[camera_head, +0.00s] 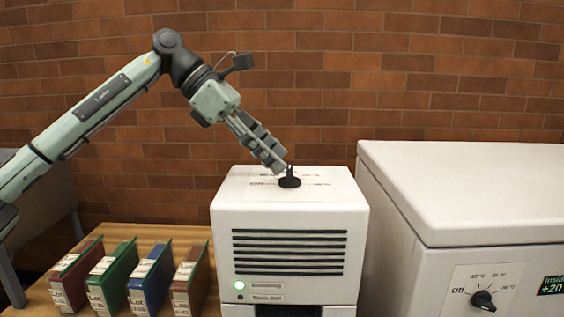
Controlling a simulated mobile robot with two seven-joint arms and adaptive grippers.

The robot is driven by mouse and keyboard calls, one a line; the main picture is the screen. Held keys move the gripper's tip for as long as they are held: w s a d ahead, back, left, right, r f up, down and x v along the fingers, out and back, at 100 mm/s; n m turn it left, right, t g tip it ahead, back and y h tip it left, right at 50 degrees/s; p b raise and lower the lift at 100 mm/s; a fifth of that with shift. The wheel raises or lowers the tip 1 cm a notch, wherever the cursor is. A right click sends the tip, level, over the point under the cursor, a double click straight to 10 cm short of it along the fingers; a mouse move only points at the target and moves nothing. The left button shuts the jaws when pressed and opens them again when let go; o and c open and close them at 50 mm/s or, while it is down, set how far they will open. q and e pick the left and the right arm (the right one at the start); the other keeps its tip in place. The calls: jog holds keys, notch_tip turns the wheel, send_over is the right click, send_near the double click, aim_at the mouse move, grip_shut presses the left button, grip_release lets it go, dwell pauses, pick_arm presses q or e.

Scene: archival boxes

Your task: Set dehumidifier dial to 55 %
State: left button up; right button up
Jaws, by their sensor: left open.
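The dehumidifier (227,255) is a white box with dark vent slots and a lit green light on its front. Its black dial (290,182) sits on a white label on the top, with "Off" at the left of the label. Other marks are partly hidden or too small to read. My left gripper (282,167) reaches down from the upper left, with its fingertips right at the dial. It is open; whether it touches the dial I cannot tell. My right gripper is not in view.
Several coloured archival boxes, among them a green one (113,278), stand on the wooden table (178,235) at the left. A large white chest (470,195) with its own dial (483,300) stands close on the right. A brick wall is behind.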

pick_arm(q)
jog(key=v, duration=0.9)
